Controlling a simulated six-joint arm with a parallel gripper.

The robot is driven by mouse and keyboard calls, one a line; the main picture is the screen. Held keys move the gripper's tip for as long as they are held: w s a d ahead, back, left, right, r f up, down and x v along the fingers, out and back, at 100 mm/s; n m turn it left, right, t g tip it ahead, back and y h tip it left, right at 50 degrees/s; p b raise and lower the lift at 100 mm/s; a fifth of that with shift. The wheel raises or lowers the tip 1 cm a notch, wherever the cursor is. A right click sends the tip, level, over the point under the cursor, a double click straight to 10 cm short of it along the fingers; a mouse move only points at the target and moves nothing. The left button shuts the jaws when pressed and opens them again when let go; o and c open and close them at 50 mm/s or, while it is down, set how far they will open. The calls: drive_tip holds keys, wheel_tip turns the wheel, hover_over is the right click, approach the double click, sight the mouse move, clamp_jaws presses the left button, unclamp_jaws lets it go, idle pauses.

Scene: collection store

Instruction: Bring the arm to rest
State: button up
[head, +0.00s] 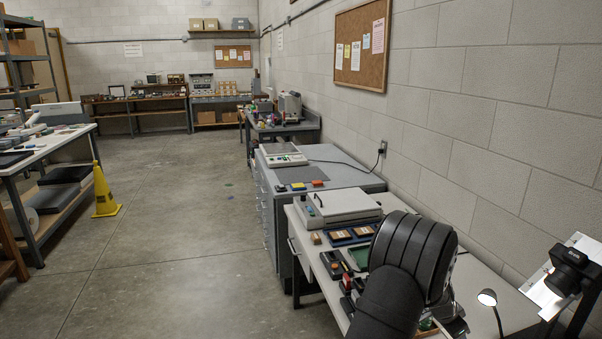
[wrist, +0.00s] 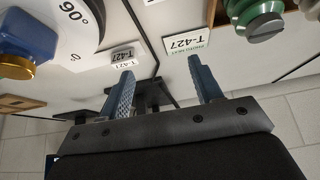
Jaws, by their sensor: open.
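My gripper (wrist: 163,82) shows in the wrist view with its two blue-grey fingers apart and nothing between them. Beyond the fingertips, close in the picture, are a small grey piece marked T-427 (wrist: 122,55) and a white card marked T-427 (wrist: 188,41). I cannot tell that the fingers touch either. In the head view my black arm reaches over the white bench (head: 490,273) at lower right and hides the gripper.
The wrist view, tilted over, shows a green-topped item (wrist: 252,14), a blue and brass item (wrist: 27,42) and a 90° dial (wrist: 78,22).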

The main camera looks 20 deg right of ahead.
drive_tip(key=w+f, duration=0.2)
drive_tip(key=shift+w+f, duration=0.2)
drive_tip(key=shift+f, duration=0.75)
drive_tip(key=o, duration=0.9)
drive_tip(key=shift+g+y, duration=0.4)
drive_tip(key=s+r, duration=0.1)
drive_tip(key=s, duration=0.1)
drive_tip(key=s+r, duration=0.1)
drive_tip(key=s, duration=0.1)
drive_tip(key=s+r, duration=0.1)
drive_tip(key=s, duration=0.1)
drive_tip(key=shift+s+d+r, duration=0.2)
drive_tip(key=shift+s+d, duration=0.05)
drive_tip(key=shift+d, duration=0.1)
drive_tip(key=s+a+r+y, duration=0.2)
drive_tip(key=s+a+r, duration=0.15)
drive_tip(key=s, duration=0.35)
drive_tip(key=s+a+r+y, duration=0.1)
drive_tip(key=s+a+r, duration=0.2)
drive_tip(key=s+r, duration=0.3)
drive_tip(key=s+a+r+y, duration=0.2)
drive_tip(key=s+a+r, duration=0.1)
drive_tip(key=s, duration=0.5)
drive_tip(key=shift+t, duration=0.4)
drive_tip(key=f, duration=1)
drive_tip(key=shift+w+d, duration=0.2)
drive_tip(key=shift+d, duration=0.05)
